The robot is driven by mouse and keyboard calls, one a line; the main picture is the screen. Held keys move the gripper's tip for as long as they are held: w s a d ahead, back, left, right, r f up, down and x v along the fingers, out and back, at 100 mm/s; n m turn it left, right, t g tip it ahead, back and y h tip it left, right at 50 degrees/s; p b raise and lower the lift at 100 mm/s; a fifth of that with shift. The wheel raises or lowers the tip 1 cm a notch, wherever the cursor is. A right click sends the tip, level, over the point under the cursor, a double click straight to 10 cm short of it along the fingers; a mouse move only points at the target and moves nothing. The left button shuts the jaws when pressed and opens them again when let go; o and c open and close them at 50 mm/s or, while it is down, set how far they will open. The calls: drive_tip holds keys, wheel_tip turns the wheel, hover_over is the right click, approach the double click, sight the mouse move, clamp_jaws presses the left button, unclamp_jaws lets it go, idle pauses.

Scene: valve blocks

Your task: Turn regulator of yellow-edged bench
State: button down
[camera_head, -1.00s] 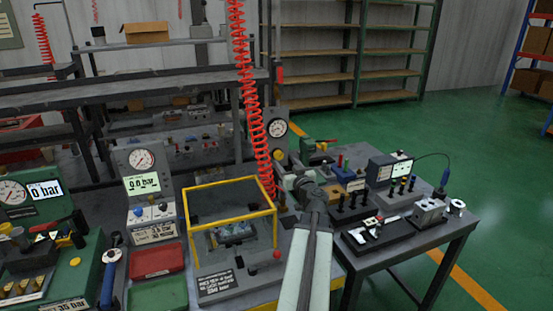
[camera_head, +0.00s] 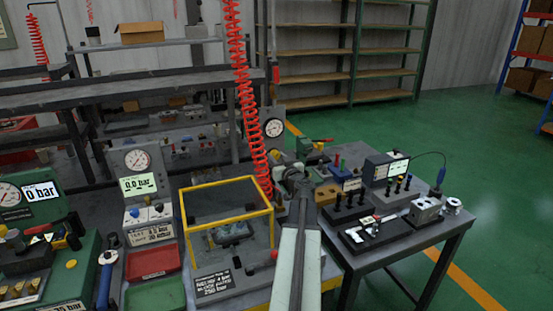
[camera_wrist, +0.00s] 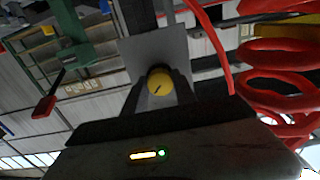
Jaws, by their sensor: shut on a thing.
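The yellow-edged bench (camera_head: 222,272) has a yellow frame (camera_head: 228,217) around a dark part, and a red-tipped lever and a label on its front. My gripper (camera_head: 290,172) is behind and to the right of this frame, partly hidden by my own arm. In the wrist view my gripper (camera_wrist: 160,88) has its dark fingers closed on both sides of a round yellow regulator knob (camera_wrist: 159,81) with a dark mark. A grey plate (camera_wrist: 150,52) stands behind the knob. The head view does not show the knob clearly.
A red coiled hose (camera_head: 247,110) hangs close to my gripper, and its coils fill the wrist view's right side. A round gauge (camera_head: 267,128) stands behind. A side table (camera_head: 425,236) with blocks is at right. Green floor (camera_head: 480,150) lies open beyond it.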

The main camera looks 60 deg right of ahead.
drive_tip(key=shift+m, duration=0.3)
drive_tip(key=m, duration=0.4)
drive_tip(key=shift+m, duration=0.4)
drive_tip(key=m, duration=0.5)
drive_tip(key=shift+a, duration=0.1)
drive_tip(key=m, duration=0.5)
drive_tip(key=shift+m, duration=0.4)
drive_tip(key=m, duration=0.5)
drive_tip(key=shift+m, duration=0.4)
drive_tip(key=c, duration=1)
unclamp_jaws()
drive_tip(key=shift+r, duration=0.1)
